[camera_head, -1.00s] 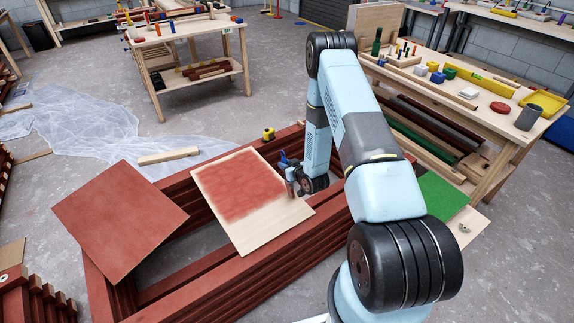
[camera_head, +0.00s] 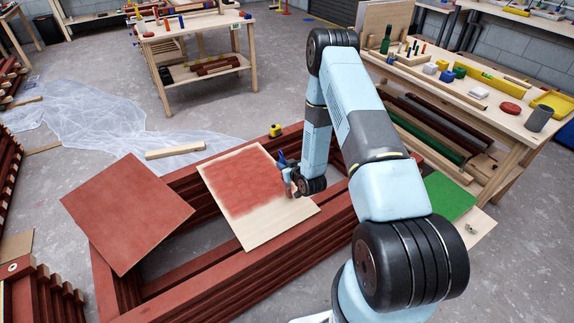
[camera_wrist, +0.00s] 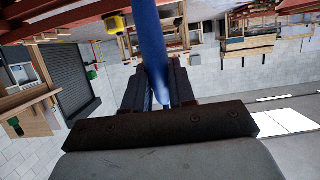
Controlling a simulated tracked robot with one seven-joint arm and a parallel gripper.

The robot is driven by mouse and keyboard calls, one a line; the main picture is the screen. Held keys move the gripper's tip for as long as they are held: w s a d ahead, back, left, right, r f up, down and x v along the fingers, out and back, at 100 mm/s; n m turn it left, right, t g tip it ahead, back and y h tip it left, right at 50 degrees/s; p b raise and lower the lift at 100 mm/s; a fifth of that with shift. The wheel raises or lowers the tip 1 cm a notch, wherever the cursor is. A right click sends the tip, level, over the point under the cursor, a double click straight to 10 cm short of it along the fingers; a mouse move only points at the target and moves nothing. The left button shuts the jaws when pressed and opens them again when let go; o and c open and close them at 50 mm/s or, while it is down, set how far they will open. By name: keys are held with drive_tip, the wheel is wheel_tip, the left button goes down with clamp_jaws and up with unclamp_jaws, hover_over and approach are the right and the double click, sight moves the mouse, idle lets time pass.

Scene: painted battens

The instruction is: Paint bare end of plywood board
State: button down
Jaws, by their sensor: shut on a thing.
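The plywood board (camera_head: 272,224) lies tilted across stacked red battens in the middle of the head view. Red paint covers most of its face; its near end is bare pale wood, with a thin pale margin along the left and far edges. My gripper (camera_head: 287,174) is at the board's right edge, beside the painted part. It is shut on a blue-handled tool (camera_head: 282,158). In the wrist view the blue handle (camera_wrist: 150,45) stands between the two dark fingers of my gripper (camera_wrist: 158,85). The tool's working end is too small to make out, so I cannot tell whether it touches the board.
A fully red board (camera_head: 128,212) lies to the left on the red batten frame (camera_head: 215,270). A yellow object (camera_head: 275,130) sits on the far batten. A green-painted board (camera_head: 449,197) lies on the right. A cluttered workbench (camera_head: 470,110) stands at right; plastic sheeting (camera_head: 100,115) covers floor behind.

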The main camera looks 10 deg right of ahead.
drive_tip(key=s+a, duration=0.2)
drive_tip(key=a, duration=0.4)
drive_tip(key=shift+s+a, duration=0.2)
drive_tip(key=shift+s, duration=0.05)
idle(0.4)
drive_tip(key=shift+s+a, duration=0.35)
drive_tip(key=shift+a, duration=0.5)
drive_tip(key=shift+s+a, duration=0.3)
drive_tip(key=shift+a, duration=0.5)
drive_tip(key=shift+s+a, duration=2.55)
drive_tip(key=shift+a, duration=4.1)
drive_tip(key=w+d, duration=0.2)
drive_tip(key=d, duration=0.6)
drive_tip(key=w+d, duration=0.3)
drive_tip(key=d, duration=0.6)
drive_tip(key=shift+w+d, duration=0.2)
drive_tip(key=shift+d, duration=0.1)
